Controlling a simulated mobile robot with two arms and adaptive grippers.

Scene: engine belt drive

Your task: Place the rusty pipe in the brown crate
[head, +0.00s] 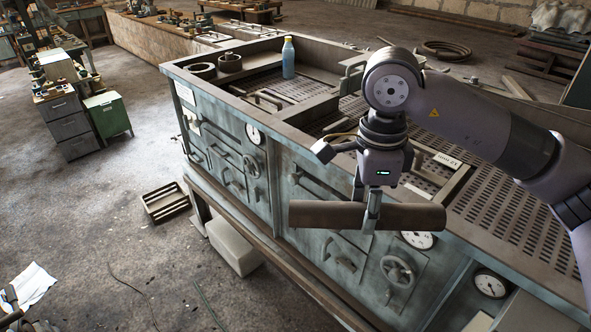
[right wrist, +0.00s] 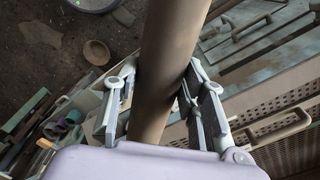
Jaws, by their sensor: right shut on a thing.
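The rusty pipe (head: 415,217) is held roughly level in my right gripper (head: 371,205), in front of the upper part of the grey-blue machine in the head view. The fingers close around the pipe near its middle, and both ends stick out. In the right wrist view the pipe (right wrist: 172,55) runs between the two fingers of my right gripper (right wrist: 160,95). The brown crate (head: 166,213), low and slatted, sits on the floor to the left of the machine, well away from the pipe. It looks empty. My left gripper is not in view.
The long machine (head: 230,165) has gauges, handles and a handwheel (head: 397,270) on its front. A blue bottle (head: 288,58) stands on its top. A pale box (head: 232,245) lies by its base, near the crate. The floor left of the crate is mostly clear.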

